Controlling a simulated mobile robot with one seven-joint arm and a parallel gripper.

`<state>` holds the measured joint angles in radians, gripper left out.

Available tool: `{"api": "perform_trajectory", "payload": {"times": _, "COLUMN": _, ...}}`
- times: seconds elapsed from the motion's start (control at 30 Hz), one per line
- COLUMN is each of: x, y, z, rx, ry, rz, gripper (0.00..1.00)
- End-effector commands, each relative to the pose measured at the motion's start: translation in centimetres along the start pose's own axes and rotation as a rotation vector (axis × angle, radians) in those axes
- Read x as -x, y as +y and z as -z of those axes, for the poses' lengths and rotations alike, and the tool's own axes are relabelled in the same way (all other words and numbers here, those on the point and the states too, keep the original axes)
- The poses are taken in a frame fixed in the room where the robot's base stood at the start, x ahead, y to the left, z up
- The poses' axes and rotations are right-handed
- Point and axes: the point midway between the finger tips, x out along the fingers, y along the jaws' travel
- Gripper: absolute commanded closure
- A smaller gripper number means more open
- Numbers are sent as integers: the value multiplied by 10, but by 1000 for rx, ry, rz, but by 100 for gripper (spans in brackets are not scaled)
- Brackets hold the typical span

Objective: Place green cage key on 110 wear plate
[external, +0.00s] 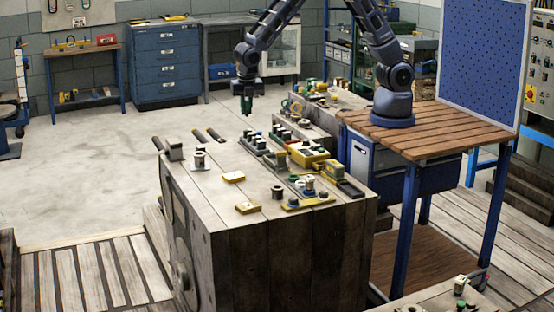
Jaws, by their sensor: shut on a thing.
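My gripper (246,92) points down in the air beyond the far left part of the wooden block's top. It is shut on a small dark green piece, the green cage key (246,105), which hangs below the fingers and is clear of every surface. Its details are too small to make out. Two small yellow plates, one (234,177) in the middle of the block top and one (248,207) nearer the front, lie flat. No number is readable, so I cannot tell which thing is the 110 wear plate.
The block top (215,212) holds several small parts: a metal spool (199,160), a yellow box (308,156), a yellow tray with round pieces (308,202) and dark bars at the far left edge. Bare wood shows at the front left. A lower cluttered surface lies behind.

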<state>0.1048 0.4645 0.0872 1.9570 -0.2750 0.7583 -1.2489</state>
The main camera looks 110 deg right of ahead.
Motion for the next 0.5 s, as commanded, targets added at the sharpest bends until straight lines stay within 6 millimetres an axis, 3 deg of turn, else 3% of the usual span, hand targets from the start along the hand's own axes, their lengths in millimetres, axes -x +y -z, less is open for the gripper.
{"api": "perform_trajectory", "payload": {"times": 0.17, "x": 13, "y": 10, "z": 11, "rx": 15, "ry": 0, "rz": -3, "gripper": 100}}
{"api": "perform_trajectory", "payload": {"times": 0.5, "x": 39, "y": 66, "z": 96, "rx": 112, "ry": 0, "rz": -17, "gripper": 100}}
